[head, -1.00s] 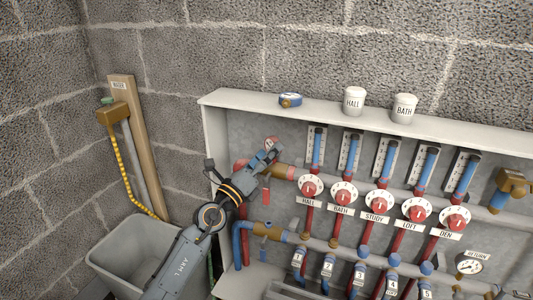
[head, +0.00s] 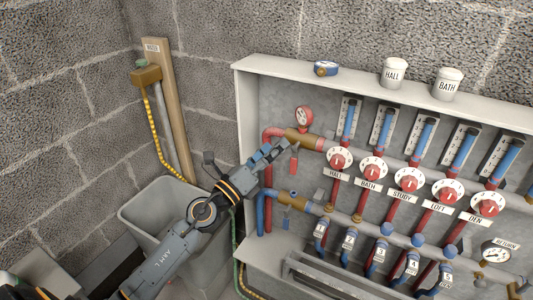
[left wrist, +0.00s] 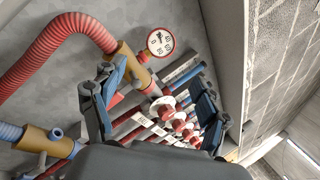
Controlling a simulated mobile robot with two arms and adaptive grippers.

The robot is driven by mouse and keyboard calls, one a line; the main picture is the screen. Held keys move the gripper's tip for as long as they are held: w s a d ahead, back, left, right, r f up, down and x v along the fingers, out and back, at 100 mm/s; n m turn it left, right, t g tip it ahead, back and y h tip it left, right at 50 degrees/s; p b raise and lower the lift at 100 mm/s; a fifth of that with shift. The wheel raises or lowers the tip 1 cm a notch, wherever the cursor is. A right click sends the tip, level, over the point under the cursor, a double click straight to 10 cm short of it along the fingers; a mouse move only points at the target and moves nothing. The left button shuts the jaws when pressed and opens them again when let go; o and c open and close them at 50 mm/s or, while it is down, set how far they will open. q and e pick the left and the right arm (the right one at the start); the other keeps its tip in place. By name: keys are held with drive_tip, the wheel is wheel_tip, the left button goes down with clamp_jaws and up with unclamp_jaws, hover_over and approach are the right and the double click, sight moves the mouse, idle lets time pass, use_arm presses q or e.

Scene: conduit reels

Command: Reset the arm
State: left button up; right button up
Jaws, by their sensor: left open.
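My left arm comes in from the lower left in the head view. Its gripper (head: 278,152) is open and empty, in front of the left end of the manifold cabinet (head: 262,95). It is below and left of the red-rimmed gauge (head: 303,117), next to the red-handled brass valve (head: 300,138). In the left wrist view the two fingers (left wrist: 160,80) stand apart with nothing held between them. Beyond them show the gauge (left wrist: 161,42) and the red dial knobs (left wrist: 176,122). My right gripper is not in view.
A grey bin (head: 150,212) stands below the arm. A wooden post (head: 170,105) with a yellow hose is on the wall behind.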

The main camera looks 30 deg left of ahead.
use_arm(q)
drive_tip(key=s+a+f+n+g+y, duration=0.2)
drive_tip(key=s+f+n+g+y, duration=0.15)
drive_tip(key=f+n, duration=0.65)
drive_tip(key=s+a+f+n+g+y, duration=0.1)
drive_tip(key=s+f+n+g+y, duration=0.35)
drive_tip(key=f, duration=0.95)
drive_tip(key=s+a+f+n+g+y, duration=0.15)
drive_tip(key=s+f+n, duration=0.35)
drive_tip(key=f+n, duration=0.6)
drive_tip(key=s+d+f+n+g+h, duration=0.2)
drive_tip(key=s+d+f+g, duration=0.25)
drive_tip(key=s+f, duration=0.45)
drive_tip(key=s+d+f+n+g+h, duration=0.2)
drive_tip(key=s+d+f+g, duration=0.25)
drive_tip(key=s+f, duration=0.5)
drive_tip(key=s+a+p, duration=0.2)
drive_tip(key=s+p, duration=1.4)
drive_tip(key=s, duration=0.2)
drive_tip(key=shift+s+a+r+g+y, duration=0.25)
drive_tip(key=shift+s+g+y, duration=0.1)
drive_tip(key=shift+s+g, duration=0.1)
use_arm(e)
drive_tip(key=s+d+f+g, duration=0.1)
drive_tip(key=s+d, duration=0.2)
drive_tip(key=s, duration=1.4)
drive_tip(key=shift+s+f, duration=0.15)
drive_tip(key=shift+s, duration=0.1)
